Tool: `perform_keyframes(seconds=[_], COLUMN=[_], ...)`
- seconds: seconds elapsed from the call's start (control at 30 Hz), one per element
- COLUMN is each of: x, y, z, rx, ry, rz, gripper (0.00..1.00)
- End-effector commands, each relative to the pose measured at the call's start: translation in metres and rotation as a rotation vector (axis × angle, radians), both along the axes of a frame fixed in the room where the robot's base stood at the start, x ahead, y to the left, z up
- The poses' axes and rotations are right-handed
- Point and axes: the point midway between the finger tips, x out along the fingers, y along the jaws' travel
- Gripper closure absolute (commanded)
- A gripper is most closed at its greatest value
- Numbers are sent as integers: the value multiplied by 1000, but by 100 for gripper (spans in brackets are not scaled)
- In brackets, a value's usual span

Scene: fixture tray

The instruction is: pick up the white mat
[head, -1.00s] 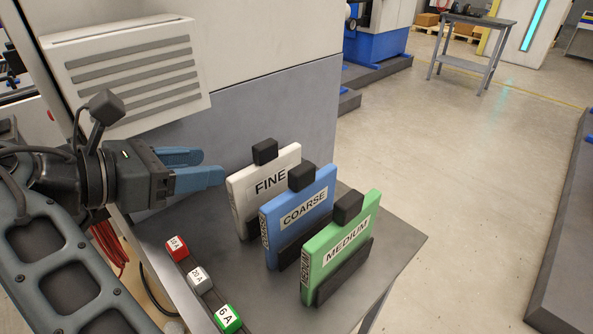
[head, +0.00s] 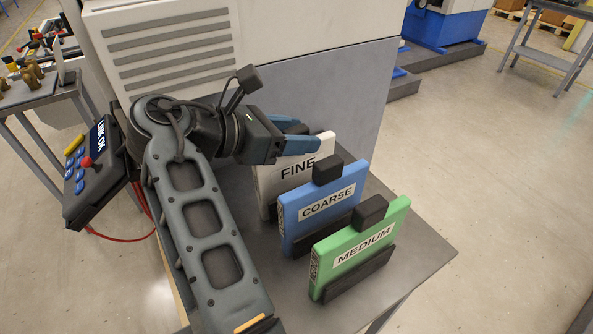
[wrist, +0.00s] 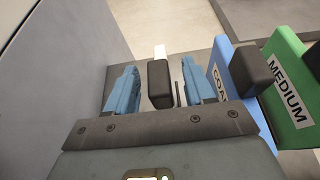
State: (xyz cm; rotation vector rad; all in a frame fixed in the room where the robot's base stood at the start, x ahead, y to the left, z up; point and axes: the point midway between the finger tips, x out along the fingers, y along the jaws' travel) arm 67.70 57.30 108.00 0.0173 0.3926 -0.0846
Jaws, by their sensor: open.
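The white mat (head: 285,191), labelled FINE, stands upright at the back of the row on the grey table. A small white part of it shows in the wrist view (wrist: 160,50). My gripper (head: 307,134) is open at the mat's top edge, its blue fingers hiding most of the mat's black grip block. In the wrist view my gripper (wrist: 162,82) has one finger on each side of the black grip block (wrist: 159,84), with gaps visible. I cannot tell how deep the fingers reach.
A blue COARSE mat (head: 300,219) and a green MEDIUM mat (head: 345,268) stand in front, in dark holders. The blue one is close to my right finger in the wrist view. A grey machine wall (head: 350,100) rises behind. The table's right end (head: 425,245) is clear.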

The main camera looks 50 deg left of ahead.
Motion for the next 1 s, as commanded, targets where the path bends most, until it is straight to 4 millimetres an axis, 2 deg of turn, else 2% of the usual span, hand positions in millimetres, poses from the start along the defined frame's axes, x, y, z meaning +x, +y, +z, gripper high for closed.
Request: perform_keyframes(seconds=[0.27,0.83,1.0], x=[3,3,3], y=[0,0,0], z=[-2,-2,-2], rx=[-1,-1,-1], ry=[0,0,0], rz=[0,1,1], gripper=[47,100,100])
